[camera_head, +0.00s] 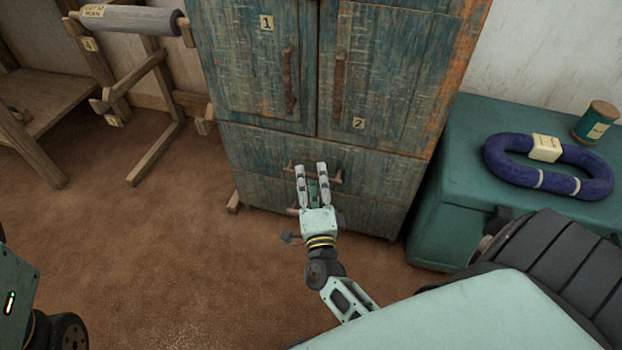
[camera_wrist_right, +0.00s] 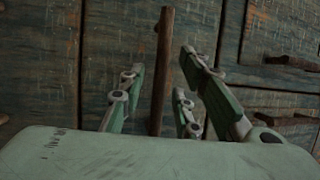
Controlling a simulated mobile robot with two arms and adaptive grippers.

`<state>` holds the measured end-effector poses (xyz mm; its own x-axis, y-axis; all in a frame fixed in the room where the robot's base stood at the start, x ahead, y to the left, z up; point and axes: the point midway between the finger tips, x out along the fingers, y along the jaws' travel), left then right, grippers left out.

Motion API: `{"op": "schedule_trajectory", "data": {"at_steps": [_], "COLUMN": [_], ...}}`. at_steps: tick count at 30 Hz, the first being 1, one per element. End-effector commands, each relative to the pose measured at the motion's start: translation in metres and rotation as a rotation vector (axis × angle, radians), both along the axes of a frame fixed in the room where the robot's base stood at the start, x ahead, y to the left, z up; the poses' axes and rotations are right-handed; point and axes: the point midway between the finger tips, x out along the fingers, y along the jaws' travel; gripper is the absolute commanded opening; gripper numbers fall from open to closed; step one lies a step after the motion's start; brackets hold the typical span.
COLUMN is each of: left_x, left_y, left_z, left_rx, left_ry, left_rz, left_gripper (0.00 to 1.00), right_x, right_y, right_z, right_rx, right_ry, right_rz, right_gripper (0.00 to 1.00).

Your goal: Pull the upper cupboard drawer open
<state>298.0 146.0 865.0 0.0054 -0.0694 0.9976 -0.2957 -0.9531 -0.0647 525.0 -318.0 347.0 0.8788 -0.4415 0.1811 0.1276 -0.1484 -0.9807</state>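The worn blue-green wooden cupboard (camera_head: 377,83) stands against the wall. Its upper drawer (camera_head: 378,172) sits below the two doors and looks flush with the front. The drawer's bar handle (camera_head: 335,179) runs across the drawer front. My right gripper (camera_head: 312,170) is at this handle, fingers pointing at the drawer. In the right wrist view the handle (camera_wrist_right: 162,60) passes between the spread fingers (camera_wrist_right: 168,92), with visible gaps on both sides. The gripper hides part of the handle and of the lower drawer (camera_head: 365,212). My left gripper is out of view.
A green chest (camera_head: 455,205) stands close on the right, bearing a blue yarn hank (camera_head: 500,162) and a labelled spool (camera_head: 597,122). A wooden stand with a grey roller (camera_head: 130,20) is at the left. The brown floor (camera_head: 190,250) before the cupboard is clear.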

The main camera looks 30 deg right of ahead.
Motion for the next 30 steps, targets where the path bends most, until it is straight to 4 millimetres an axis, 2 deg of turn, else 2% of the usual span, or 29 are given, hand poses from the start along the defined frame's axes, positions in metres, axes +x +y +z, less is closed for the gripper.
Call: {"op": "schedule_trajectory", "data": {"at_steps": [4,11,22,30], "left_x": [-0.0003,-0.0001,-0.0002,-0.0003], "left_y": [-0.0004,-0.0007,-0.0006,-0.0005], "left_z": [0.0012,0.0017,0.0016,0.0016], "left_rx": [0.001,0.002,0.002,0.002], "left_ry": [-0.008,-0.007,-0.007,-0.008], "left_rz": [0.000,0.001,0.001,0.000], "left_gripper": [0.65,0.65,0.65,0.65], "right_x": [0.0080,0.0086,0.0083,0.0082], "right_y": [-0.0036,-0.0040,-0.0038,-0.0037], "right_z": [0.0013,0.0017,0.0013,0.0010], "right_rx": [0.000,-0.001,-0.001,-0.001], "right_ry": [0.000,0.001,0.001,0.003], "right_rz": [0.001,0.001,0.001,0.001], "right_gripper": [0.30,0.30,0.00,0.00]}}
